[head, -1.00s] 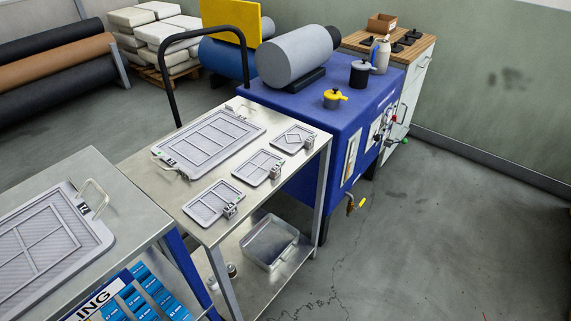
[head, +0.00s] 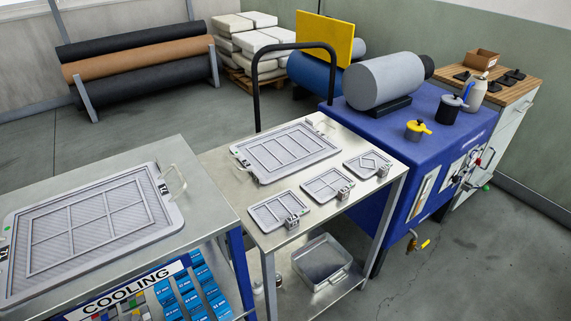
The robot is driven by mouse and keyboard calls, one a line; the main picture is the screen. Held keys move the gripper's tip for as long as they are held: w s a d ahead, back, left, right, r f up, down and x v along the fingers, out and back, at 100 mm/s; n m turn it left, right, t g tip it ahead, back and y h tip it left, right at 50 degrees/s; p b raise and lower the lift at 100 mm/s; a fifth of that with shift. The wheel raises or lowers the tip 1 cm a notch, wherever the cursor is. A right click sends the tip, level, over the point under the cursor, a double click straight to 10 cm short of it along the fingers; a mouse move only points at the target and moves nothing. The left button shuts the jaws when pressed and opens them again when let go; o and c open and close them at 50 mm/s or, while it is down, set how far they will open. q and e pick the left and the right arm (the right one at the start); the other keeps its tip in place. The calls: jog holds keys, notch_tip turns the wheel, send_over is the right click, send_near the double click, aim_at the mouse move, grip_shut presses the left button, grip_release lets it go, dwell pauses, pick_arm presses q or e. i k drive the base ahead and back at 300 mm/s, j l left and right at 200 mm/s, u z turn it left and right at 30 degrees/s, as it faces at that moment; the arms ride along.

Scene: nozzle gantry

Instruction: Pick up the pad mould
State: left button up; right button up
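Several flat grey moulds with raised frames lie in view, and I cannot tell by a label which is the pad mould. On the steel trolley (head: 226,168) are a large mould with a grid of panels and end handles (head: 287,150), and three small ones along the front. The small ones are a left mould with bars (head: 272,212), a middle mould with a cross (head: 326,184) and a right mould with a diamond shape (head: 367,164); each has a small metal block at one corner. A larger gridded mould (head: 95,225) lies on the left table. Neither gripper is in view.
The left table (head: 150,150) carries a COOLING sign (head: 128,291). A metal bin (head: 322,260) sits on the trolley's lower shelf. A black push handle (head: 256,95) rises behind the trolley. A blue machine (head: 395,150) stands to its right. Open floor lies at lower right.

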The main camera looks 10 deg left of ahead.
aim_at(331, 183)
jog(key=u, duration=0.9)
jog(key=k+u, duration=0.1)
jog(key=u, duration=0.35)
jog(key=j+u, duration=0.1)
jog(key=u, duration=0.4)
jog(key=k+j+u, duration=0.1)
jog(key=u, duration=0.35)
jog(key=j+u, duration=0.15)
jog(key=u, duration=0.3)
jog(key=j+u, duration=0.15)
jog(key=u, duration=0.3)
jog(key=j+u, duration=0.25)
jog(key=j, duration=0.2)
jog(key=i+j+u, duration=0.1)
jog(key=j+u, duration=0.2)
jog(key=i+j+u, duration=0.1)
jog(key=j+u, duration=0.15)
jog(key=j, duration=0.3)
jog(key=i+j, duration=0.15)
jog(key=j, duration=0.2)
jog(key=z, duration=3.95)
jog(key=i+l+u, duration=0.25)
jog(key=i, duration=0.45)
jog(key=i+l+u, duration=0.2)
jog(key=i+l, duration=0.25)
jog(key=i, duration=0.2)
jog(key=i+l+u, duration=0.25)
jog(key=i+l, duration=0.3)
jog(key=i, duration=0.1)
